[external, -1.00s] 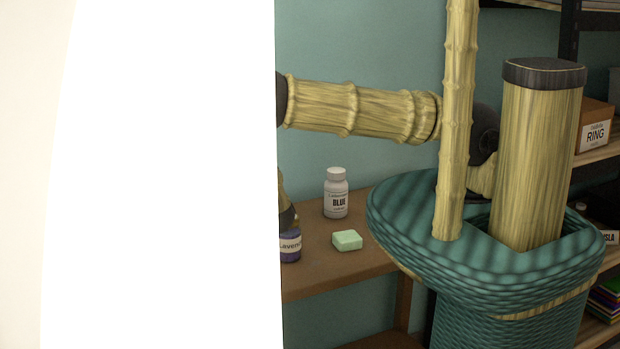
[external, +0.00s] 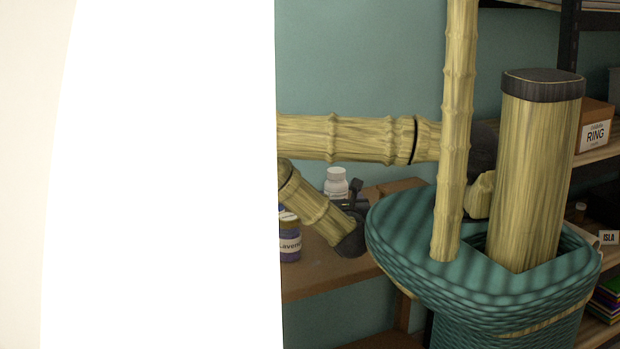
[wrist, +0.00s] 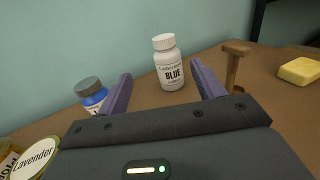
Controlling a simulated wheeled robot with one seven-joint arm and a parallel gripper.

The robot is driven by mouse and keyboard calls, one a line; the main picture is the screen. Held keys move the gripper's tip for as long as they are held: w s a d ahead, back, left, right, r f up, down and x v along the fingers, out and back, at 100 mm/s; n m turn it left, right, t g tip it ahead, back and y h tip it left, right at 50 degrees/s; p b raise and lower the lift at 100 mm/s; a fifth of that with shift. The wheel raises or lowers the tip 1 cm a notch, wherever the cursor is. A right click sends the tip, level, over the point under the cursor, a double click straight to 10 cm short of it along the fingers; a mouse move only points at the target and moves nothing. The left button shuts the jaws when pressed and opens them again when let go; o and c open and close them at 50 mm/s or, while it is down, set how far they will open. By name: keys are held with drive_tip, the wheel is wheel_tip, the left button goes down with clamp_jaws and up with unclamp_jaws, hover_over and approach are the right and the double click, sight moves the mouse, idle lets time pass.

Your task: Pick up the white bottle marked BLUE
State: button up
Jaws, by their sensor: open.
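The white bottle marked BLUE (wrist: 170,68) stands upright on the brown table, white cap on top. In the wrist view it is ahead of my gripper (wrist: 162,70), framed between the two purple fingers, nearer the right one. The fingers are open with nothing held. Whether the fingers reach around the bottle cannot be told.
A blue bottle with a grey cap (wrist: 92,96) stands beside the left finger. A Lavender jar (wrist: 36,156) is at lower left. A small wooden stand (wrist: 234,66) is just right of the right finger. A yellow soap bar (wrist: 300,71) lies farther right. A wall is behind.

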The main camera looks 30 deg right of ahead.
drive_tip(key=shift+s+d+f, duration=0.1)
drive_tip(key=shift+s+d, duration=0.05)
drive_tip(key=shift+w+d, duration=0.15)
drive_tip(key=shift+w, duration=0.15)
drive_tip(key=p, duration=0.3)
approach(336, 168)
drive_tip(key=x, duration=0.2)
drive_tip(key=f+x, duration=0.1)
drive_tip(key=x, duration=0.2)
drive_tip(key=shift+w, duration=0.25)
drive_tip(key=p+x, duration=0.1)
drive_tip(key=x, duration=0.4)
drive_tip(key=shift+d+p, duration=0.1)
drive_tip(key=shift+p, duration=0.3)
drive_tip(key=shift+f, duration=0.1)
drive_tip(key=shift+c, duration=0.2)
